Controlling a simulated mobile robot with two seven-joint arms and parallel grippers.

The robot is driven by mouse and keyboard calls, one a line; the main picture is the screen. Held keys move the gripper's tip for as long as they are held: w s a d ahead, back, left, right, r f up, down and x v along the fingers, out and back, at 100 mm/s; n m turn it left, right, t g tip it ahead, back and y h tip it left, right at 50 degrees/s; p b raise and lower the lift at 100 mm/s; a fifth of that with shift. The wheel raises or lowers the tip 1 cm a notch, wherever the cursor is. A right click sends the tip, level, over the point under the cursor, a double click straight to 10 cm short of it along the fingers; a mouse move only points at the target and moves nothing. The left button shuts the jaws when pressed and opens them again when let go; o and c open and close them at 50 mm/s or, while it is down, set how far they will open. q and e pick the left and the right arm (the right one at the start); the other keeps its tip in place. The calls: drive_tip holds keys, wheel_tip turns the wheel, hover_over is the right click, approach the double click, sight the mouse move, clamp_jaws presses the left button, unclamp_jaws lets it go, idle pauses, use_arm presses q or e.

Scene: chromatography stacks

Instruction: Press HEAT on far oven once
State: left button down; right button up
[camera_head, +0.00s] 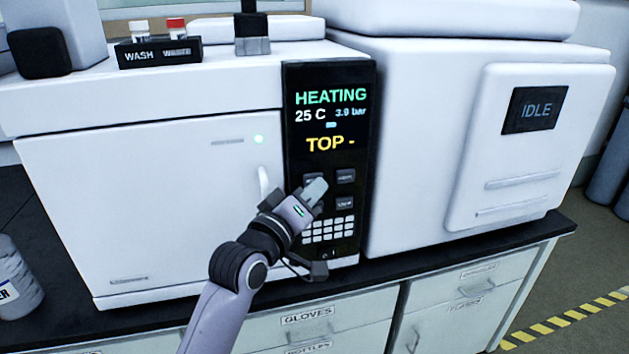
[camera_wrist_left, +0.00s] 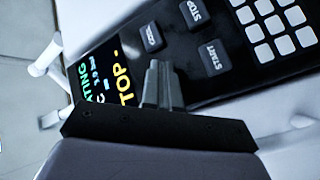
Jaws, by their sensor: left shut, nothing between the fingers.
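A white oven (camera_head: 130,200) stands on the dark bench. Its black control panel (camera_head: 365,110) has a display (camera_head: 330,97) reading HEATING, 25 C, 3.9 bar and TOP -. My left gripper (camera_head: 316,188) is shut and empty, with its fingertips at the panel's upper-left button area. In the left wrist view, the shut fingers (camera_wrist_left: 160,72) cover the spot beside START (camera_wrist_left: 212,56), STOP (camera_wrist_left: 195,13) and a button that seems to read COOL (camera_wrist_left: 151,37). No HEAT label is readable; the fingers hide that spot. I cannot tell whether they touch it. My right gripper is not in view.
A white unit (camera_head: 420,140) with an IDLE screen (camera_head: 534,110) adjoins on the right. A white door handle (camera_head: 264,185) sticks out left of the panel. A black WASH/WASTE vial holder (camera_head: 160,53) stands on top. A keypad (camera_head: 328,230) lies below the buttons.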

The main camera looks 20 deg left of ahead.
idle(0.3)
use_arm(q)
drive_tip(key=shift+s+d+p, duration=0.45)
drive_tip(key=shift+s+p, duration=0.1)
drive_tip(key=shift+s, duration=0.2)
